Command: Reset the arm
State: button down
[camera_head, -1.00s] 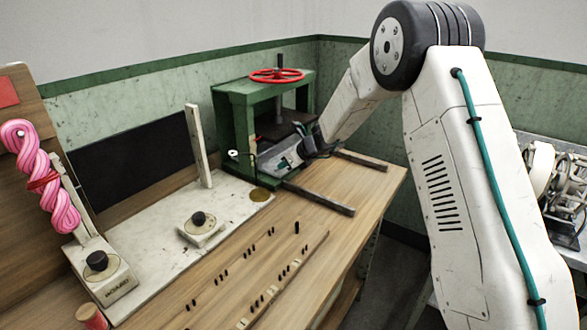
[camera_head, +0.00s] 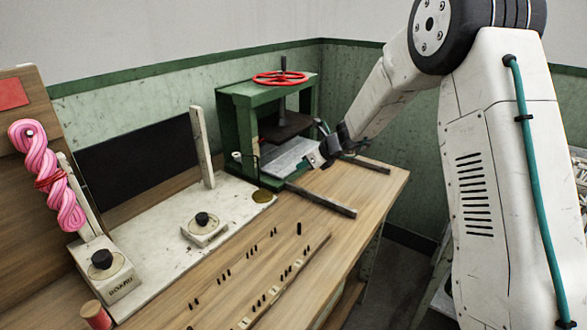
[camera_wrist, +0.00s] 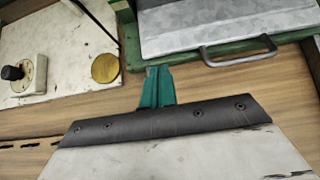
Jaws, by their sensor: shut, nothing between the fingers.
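My arm reaches in from the right, and my gripper (camera_head: 317,157) is just in front of the green press (camera_head: 234,130), above the wooden bench (camera_head: 340,190). In the wrist view the teal fingers of my gripper (camera_wrist: 157,72) are together with nothing between them. They point toward the press's front edge, close to the handle of a grey metal tray (camera_wrist: 225,25). The tray lies in the press, and it also shows in the head view (camera_head: 285,157). I cannot tell the exact gap between fingertips and press.
The press has a red handwheel (camera_head: 281,78) on top. Two dark rails (camera_head: 320,200) lie on the bench before it. A white board (camera_head: 150,245) with knobs and a post stands left, by a pink twisted skein (camera_head: 48,175). Rows of small pegs line the front.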

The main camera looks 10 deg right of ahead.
jog(key=s+d+r+n+g+h, duration=0.2)
jog(key=s+r+n, duration=0.3)
jog(key=s, duration=1.2)
jog(key=s+d+r+n+g+h, duration=0.2)
jog(key=s+r+n, duration=0.3)
jog(key=s+n, duration=0.8)
jog(key=s+d+r+n+g+h, duration=0.2)
jog(key=s+r+n, duration=0.3)
jog(key=s, duration=1.6)
jog(key=shift+r+n, duration=0.3)
jog(key=shift+n, duration=2)
